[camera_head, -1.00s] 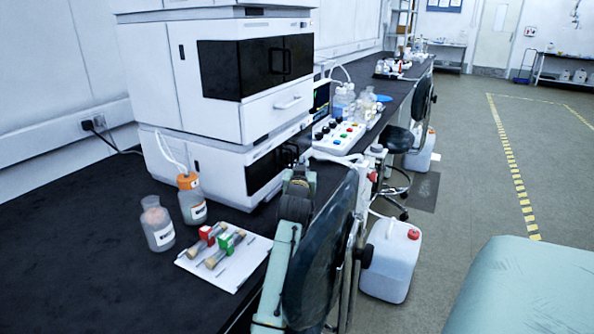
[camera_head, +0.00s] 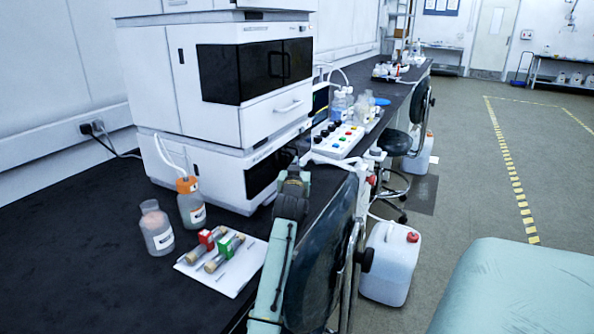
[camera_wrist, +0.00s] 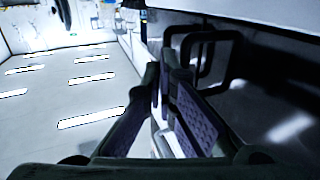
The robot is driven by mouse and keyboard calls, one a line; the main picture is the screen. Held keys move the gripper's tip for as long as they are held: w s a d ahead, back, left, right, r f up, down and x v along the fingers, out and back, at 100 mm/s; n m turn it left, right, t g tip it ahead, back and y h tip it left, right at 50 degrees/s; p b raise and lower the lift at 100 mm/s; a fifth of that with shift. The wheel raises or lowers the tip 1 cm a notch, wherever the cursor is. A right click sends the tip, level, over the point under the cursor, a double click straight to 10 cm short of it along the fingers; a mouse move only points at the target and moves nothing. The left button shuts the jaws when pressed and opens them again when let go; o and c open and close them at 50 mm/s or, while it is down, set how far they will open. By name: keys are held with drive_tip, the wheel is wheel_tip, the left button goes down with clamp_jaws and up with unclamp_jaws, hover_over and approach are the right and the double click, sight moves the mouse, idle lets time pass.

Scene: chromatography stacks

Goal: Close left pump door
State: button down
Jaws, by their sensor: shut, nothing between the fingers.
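The lower instrument of the white stack has a dark glossy front (camera_head: 262,174), partly hidden behind my arm in the head view. The wrist view shows a dark front (camera_wrist: 265,95) close by on the right, with two black loop handles (camera_wrist: 203,50) side by side near its top. My gripper (camera_wrist: 163,75) is shut and empty, its fingertips just left of and below these handles. I cannot tell whether the fingers touch the front, or whether the left door is ajar. My gripper's fingers are not clear in the head view.
The upper unit's dark doors (camera_head: 255,70) look shut. Bottles (camera_head: 190,205) and a white sheet (camera_head: 235,280) with small parts are in front. A dark chair (camera_head: 322,255) is beside the bench edge.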

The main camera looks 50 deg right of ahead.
drive_tip(key=v, duration=1.2)
